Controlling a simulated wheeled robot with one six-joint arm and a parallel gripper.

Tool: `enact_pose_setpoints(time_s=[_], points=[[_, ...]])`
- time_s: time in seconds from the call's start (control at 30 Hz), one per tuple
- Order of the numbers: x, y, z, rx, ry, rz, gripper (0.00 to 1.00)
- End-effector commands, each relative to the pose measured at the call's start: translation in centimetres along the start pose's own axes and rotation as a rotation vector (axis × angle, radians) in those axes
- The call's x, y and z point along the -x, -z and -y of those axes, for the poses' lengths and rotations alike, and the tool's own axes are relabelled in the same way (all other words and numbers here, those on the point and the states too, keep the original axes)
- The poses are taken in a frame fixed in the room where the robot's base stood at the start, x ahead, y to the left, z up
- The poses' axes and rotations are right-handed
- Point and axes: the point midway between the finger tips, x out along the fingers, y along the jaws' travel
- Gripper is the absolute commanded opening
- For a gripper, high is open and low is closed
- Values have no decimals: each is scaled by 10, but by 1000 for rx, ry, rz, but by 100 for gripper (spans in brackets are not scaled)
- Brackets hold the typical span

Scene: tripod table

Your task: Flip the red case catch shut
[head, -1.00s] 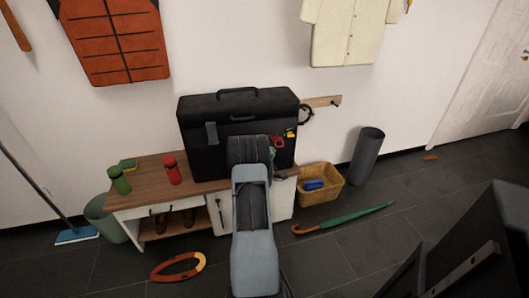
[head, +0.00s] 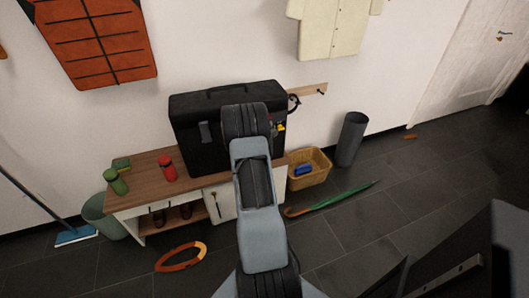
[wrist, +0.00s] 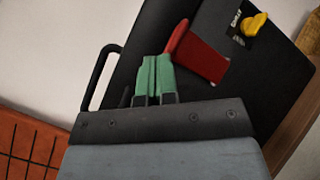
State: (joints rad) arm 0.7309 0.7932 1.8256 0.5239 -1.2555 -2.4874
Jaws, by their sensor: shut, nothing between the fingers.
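The black case (head: 186,112) stands upright on the wooden-topped bench. Its red catch (wrist: 203,57) shows in the wrist view as a flat plate with a narrower arm angled off it, standing out from the case face. My gripper (wrist: 153,60) has green fingers pressed together, with nothing between them. The fingertips are right beside the catch, to its left in the wrist view; I cannot tell whether they touch. In the head view my arm covers the fingers and most or all of the catch. A grey catch (head: 205,131) is on the left of the case front.
A yellow knob (wrist: 255,22) sits on the case near the red catch. A green bottle (head: 116,181) and a red bottle (head: 167,168) stand on the bench (head: 140,185). A wicker basket (head: 309,170) and an umbrella (head: 335,197) are on the floor to the right.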

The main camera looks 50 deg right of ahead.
Motion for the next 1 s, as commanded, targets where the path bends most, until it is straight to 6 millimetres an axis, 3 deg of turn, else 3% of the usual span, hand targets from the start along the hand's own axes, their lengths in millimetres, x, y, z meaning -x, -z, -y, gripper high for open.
enact_pose_setpoints(time_s=[0.37, 0.57, 1.0], points=[[3, 2, 1, 0, 2, 2, 0], [30, 19, 4, 2, 5, 1, 0], [105, 2, -19, 1, 5, 5, 0]])
